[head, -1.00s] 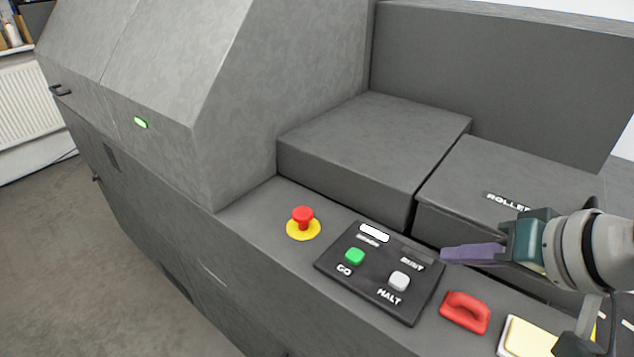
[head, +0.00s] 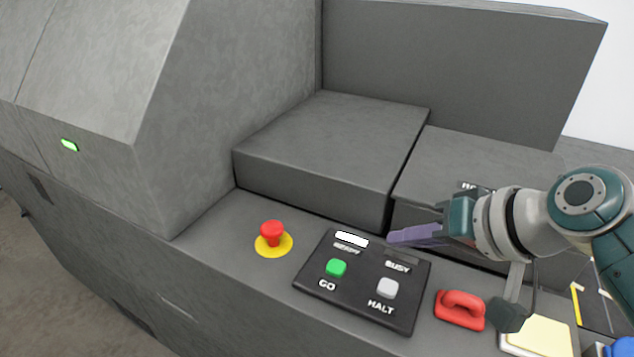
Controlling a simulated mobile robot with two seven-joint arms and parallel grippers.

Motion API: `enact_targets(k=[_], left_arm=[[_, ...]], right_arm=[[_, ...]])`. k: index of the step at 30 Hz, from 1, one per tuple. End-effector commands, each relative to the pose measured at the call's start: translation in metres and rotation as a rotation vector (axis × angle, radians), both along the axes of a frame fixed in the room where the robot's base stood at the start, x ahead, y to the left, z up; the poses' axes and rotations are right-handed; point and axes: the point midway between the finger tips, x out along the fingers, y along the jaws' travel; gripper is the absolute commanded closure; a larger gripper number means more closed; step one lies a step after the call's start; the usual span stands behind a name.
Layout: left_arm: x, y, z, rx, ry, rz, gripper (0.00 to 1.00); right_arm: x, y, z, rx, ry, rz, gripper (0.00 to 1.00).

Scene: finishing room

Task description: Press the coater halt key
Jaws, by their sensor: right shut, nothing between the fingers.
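The white-grey HALT key (head: 387,288) sits at the lower right of a black control panel (head: 322,287) on the grey coater's front ledge. A green GO key (head: 336,267) is to its left. A lit white lamp (head: 351,239) and a dark BUSY lamp (head: 402,256) are on the panel's upper part. My right gripper (head: 392,238) is shut and empty, its purple fingers pointing left near the panel's upper right edge. It appears above the HALT key in the picture and apart from it. My left gripper is not in view.
A red mushroom button (head: 272,234) on a yellow base stands left of the panel. A red handle-like object (head: 461,310) and a yellow-topped block (head: 537,336) lie to the right. A raised grey cover (head: 330,140) rises behind. A green light (head: 69,145) glows on the housing.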

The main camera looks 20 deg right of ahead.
Motion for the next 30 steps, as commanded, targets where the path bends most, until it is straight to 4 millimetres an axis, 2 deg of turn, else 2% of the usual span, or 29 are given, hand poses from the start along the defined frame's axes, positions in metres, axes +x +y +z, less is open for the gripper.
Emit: enact_targets(k=[1,12,18,30], left_arm=[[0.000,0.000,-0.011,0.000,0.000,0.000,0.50],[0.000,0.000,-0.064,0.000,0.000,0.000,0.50],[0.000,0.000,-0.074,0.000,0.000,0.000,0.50],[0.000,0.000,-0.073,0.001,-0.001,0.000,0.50]], right_arm=[[0.000,0.000,-0.011,0.000,-0.001,-0.001,1.00],[0.000,0.000,-0.061,0.000,0.001,0.000,1.00],[0.000,0.000,-0.076,0.000,0.001,0.000,1.00],[0.000,0.000,-0.077,-0.001,0.001,-0.001,1.00]])
